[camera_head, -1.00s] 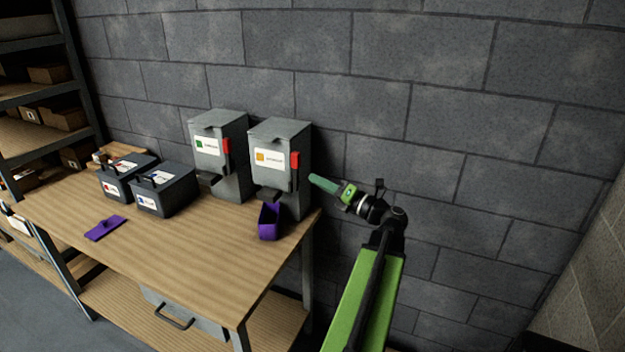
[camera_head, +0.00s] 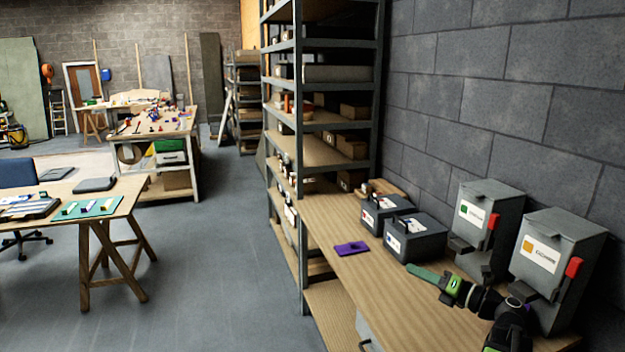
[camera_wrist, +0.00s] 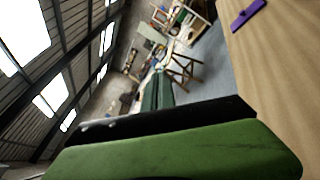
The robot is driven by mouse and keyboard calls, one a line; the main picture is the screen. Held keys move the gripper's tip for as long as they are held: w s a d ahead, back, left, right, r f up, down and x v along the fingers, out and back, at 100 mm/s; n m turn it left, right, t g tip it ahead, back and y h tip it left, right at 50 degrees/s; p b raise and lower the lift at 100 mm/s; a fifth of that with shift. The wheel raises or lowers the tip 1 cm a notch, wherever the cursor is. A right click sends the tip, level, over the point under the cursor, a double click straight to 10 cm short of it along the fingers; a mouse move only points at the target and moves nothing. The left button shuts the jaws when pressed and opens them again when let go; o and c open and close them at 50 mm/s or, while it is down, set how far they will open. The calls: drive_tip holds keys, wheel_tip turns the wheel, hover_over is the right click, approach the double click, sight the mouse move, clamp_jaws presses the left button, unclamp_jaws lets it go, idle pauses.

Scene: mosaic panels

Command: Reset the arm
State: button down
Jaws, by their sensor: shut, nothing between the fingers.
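My gripper (camera_head: 422,273) is at the lower right of the head view, with its green fingers pointing left. It is shut and empty, in front of the grey dispensers as seen from the head camera. In the wrist view the closed green fingers (camera_wrist: 158,92) show in the middle, above a large green and black part of my own arm. The wrist view is tilted and shows the roof at left and the workbench at right.
The workbench (camera_head: 345,285) bears a flat purple piece (camera_head: 351,248), two dark boxes (camera_head: 415,238) and two grey dispensers (camera_head: 556,262). A tall shelf (camera_head: 318,150) stands behind it. Open floor (camera_head: 225,230) lies to the left, with a trestle table (camera_head: 125,205) beyond.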

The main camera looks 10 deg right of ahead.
drive_tip(key=a+f+n+g, duration=0.4)
drive_tip(key=a+f+n, duration=0.1)
drive_tip(key=a, duration=0.6)
drive_tip(key=a+f+n+g, duration=0.3)
drive_tip(key=a+f+n, duration=0.25)
drive_tip(key=a, duration=0.65)
drive_tip(key=a+f+n+g, duration=0.4)
drive_tip(key=a+n, duration=0.2)
drive_tip(key=a, duration=0.5)
drive_tip(key=s+a+f+n+g+h, duration=0.25)
drive_tip(key=s+f+n+h, duration=0.45)
drive_tip(key=n, duration=0.5)
drive_tip(key=d+f+n+g+h, duration=0.1)
drive_tip(key=d+f+n+h, duration=0.1)
drive_tip(key=d+n, duration=0.7)
drive_tip(key=shift+w+n, duration=0.3)
drive_tip(key=shift+n, duration=0.45)
drive_tip(key=shift+g, duration=0.25)
